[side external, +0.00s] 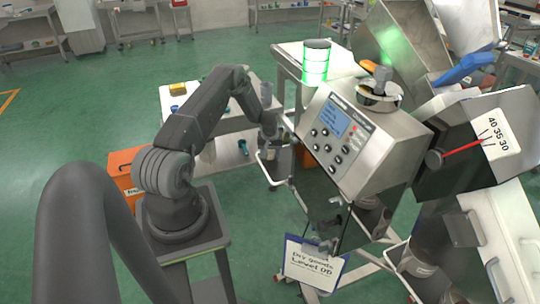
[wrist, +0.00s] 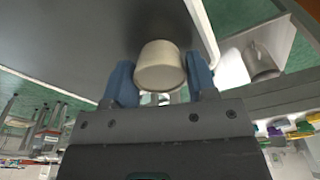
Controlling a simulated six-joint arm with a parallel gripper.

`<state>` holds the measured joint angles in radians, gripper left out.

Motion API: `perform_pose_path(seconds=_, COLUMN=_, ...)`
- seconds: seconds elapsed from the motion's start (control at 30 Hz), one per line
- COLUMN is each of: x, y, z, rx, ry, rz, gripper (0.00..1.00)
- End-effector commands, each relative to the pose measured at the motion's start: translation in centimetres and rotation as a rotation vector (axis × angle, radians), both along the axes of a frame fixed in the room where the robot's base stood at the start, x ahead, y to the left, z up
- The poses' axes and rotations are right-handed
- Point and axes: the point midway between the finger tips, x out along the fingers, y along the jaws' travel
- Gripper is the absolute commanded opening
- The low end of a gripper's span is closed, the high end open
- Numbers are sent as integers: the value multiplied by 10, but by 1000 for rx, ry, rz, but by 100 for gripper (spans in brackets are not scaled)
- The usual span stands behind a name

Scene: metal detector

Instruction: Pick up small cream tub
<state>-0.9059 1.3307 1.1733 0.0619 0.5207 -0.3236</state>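The small cream tub (wrist: 160,66) shows in the wrist view between the two blue fingers of my gripper (wrist: 161,78). The fingers lie against its left and right sides with no clear gap, so my gripper looks shut on it. In the side external view my gripper (side external: 268,135) is at the end of my arm, just left of the metal detector (side external: 350,130). The tub cannot be made out in that view.
A grey panel (wrist: 80,35) fills the upper left of the wrist view, close to the tub. A white table (side external: 205,122) stands behind my arm. An orange box (side external: 125,172) is beside my base. A clipboard sign (side external: 312,264) hangs below the detector.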

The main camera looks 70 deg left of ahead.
Motion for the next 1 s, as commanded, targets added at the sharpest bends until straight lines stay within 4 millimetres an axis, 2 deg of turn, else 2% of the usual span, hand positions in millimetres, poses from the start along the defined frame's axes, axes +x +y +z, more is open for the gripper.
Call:
perform_pose_path(seconds=0.03, x=0, y=0, z=0, rx=0, ry=0, rz=0, gripper=47)
perform_pose_path(seconds=0.27, x=0, y=0, z=0, rx=0, ry=0, rz=0, gripper=26)
perform_pose_path(seconds=0.47, x=0, y=0, z=1, rx=0, ry=0, rz=0, gripper=26)
perform_pose_path(seconds=0.57, x=0, y=0, z=7, rx=1, ry=0, rz=0, gripper=26)
perform_pose_path(seconds=1.0, x=0, y=0, z=85, rx=2, ry=0, rz=0, gripper=26)
